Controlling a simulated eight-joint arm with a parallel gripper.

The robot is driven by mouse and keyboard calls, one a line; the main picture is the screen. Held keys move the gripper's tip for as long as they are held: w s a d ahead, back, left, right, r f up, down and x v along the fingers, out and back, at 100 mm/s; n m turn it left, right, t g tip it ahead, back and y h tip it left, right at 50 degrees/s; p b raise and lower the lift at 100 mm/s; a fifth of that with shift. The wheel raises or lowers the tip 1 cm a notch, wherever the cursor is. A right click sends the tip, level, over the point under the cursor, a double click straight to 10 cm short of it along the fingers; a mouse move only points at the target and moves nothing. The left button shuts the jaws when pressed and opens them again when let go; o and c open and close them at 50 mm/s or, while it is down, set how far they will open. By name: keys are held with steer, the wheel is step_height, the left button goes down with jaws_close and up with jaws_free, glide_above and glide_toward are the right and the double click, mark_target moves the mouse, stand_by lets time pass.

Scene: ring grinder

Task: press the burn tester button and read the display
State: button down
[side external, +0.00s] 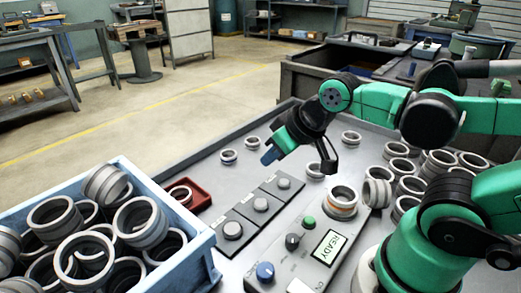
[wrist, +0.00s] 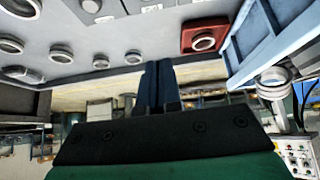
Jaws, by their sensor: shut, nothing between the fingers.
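The burn tester (side external: 312,252) is a grey box on the bench in the side external view. Its display (side external: 330,247) reads READY. On its top are a green button (side external: 309,222), a black knob (side external: 293,241) and a blue knob (side external: 265,271). A ring (side external: 343,196) sits at its far end, with a copper-coloured band below it. My gripper (side external: 270,155) is shut and empty, above the bench beyond the tester and apart from the button. Its closed fingers also show in the wrist view (wrist: 158,85). The tester's button and display cannot be made out in the wrist view.
A blue crate (side external: 186,257) heaped with rings stands at the left. A red tray (side external: 199,199) holds one ring. Several loose rings (side external: 398,150) cover the bench's right side.

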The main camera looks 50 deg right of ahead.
steer(key=r+n+g+y, duration=0.1)
steer(key=n+g+y, duration=0.3)
steer(key=y, duration=0.3)
glide_above(312, 219)
steer(key=shift+f, duration=4.4)
steer(key=shift+f, duration=0.4)
